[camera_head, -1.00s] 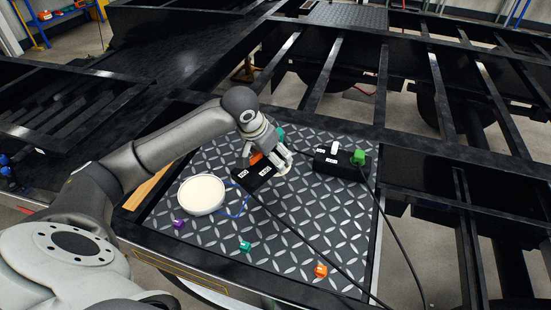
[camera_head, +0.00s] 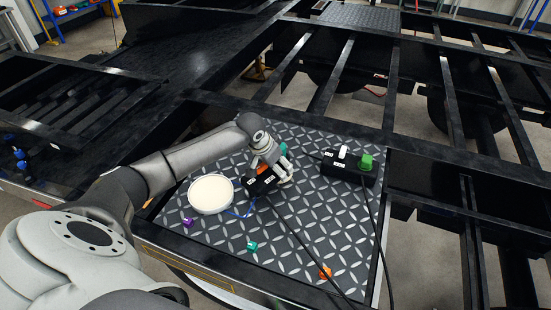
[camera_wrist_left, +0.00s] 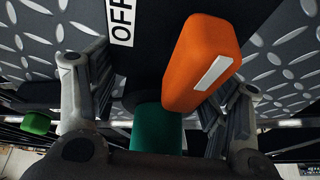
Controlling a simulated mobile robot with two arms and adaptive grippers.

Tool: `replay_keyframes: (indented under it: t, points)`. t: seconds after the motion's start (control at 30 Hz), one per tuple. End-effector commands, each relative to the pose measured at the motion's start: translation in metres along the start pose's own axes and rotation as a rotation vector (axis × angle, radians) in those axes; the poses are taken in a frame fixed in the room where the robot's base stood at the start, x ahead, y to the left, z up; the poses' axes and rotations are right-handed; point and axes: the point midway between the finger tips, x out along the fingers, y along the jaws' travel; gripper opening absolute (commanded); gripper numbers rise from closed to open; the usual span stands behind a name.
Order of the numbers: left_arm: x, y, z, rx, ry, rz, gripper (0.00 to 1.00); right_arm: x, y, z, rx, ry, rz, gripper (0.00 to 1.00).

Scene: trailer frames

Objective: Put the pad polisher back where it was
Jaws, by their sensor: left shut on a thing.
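A round white pad in a pale rim (camera_head: 210,193), with a blue loop beside it, lies on the patterned metal plate (camera_head: 300,235); it looks like the pad polisher. My left gripper (camera_head: 277,180) is right of it, over a black box with white labels (camera_head: 252,187). An orange block (camera_wrist_left: 205,62) and a green block (camera_wrist_left: 158,128) are on the box between the fingers. My right gripper is not in view.
A second black box (camera_head: 345,170) with a green plug (camera_head: 366,162) stands to the right. Small purple (camera_head: 187,222), teal (camera_head: 252,246) and orange (camera_head: 326,272) pieces lie along the front. Black cables cross the plate. Black frame beams surround it.

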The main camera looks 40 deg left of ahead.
Motion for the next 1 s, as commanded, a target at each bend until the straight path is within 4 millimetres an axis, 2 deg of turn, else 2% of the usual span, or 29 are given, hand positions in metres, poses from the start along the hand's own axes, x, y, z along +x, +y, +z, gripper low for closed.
replay_keyframes:
  t: [0.4,0.43,0.57,0.6,1.0]
  points:
    - [0.0013,-0.0003,-0.0023,0.0,0.011,0.0,0.49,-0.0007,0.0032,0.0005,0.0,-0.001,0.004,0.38]
    - [0.0041,0.0002,0.0018,0.0,0.001,0.0,0.74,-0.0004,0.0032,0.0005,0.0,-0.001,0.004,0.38]
    - [0.004,0.0002,0.0018,0.0,0.001,0.0,0.91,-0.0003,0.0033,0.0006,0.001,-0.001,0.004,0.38]
    - [0.0039,0.0002,0.0018,0.0,0.001,0.0,0.93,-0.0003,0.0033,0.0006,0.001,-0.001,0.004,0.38]
    - [0.0001,-0.0003,0.0004,0.001,0.002,-0.001,0.93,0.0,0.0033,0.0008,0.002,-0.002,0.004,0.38]
